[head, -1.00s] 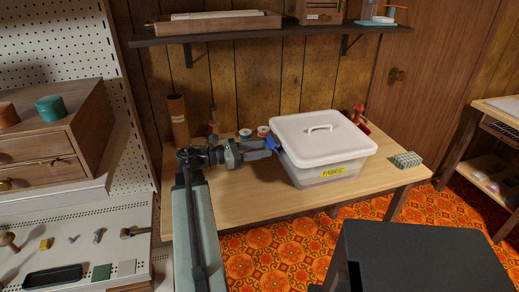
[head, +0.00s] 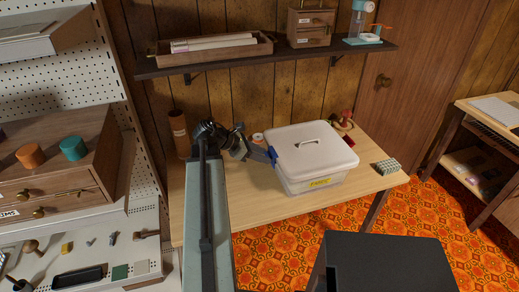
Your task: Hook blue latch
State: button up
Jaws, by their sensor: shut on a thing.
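The blue latch (head: 272,156) is on the left side of a clear plastic box (head: 312,182) with a white lid (head: 312,150) and a yellow label. My gripper (head: 268,155) reaches in from the left and is shut on the blue latch at the lid's left edge. The fingertips partly hide the latch, so I cannot tell whether it is hooked over the rim. The lid sits on the box with its handle upward.
The box stands on a wooden table (head: 250,212). A brown cylinder (head: 179,134) and a small spool (head: 257,138) stand behind my arm. A green patterned block (head: 387,167) lies at right. A shelf (head: 270,62) hangs above. A drawer cabinet (head: 60,175) is at left.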

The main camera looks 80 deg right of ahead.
jog(key=shift+s+r+t+p, duration=0.1)
jog(key=shift+s+t+p, duration=0.05)
jog(key=shift+t+p, duration=0.15)
jog(key=o, duration=1.4)
jog(key=p+v, duration=0.5)
jog(key=v, duration=0.2)
jog(key=shift+w+r, duration=0.25)
jog(key=shift+r, duration=0.05)
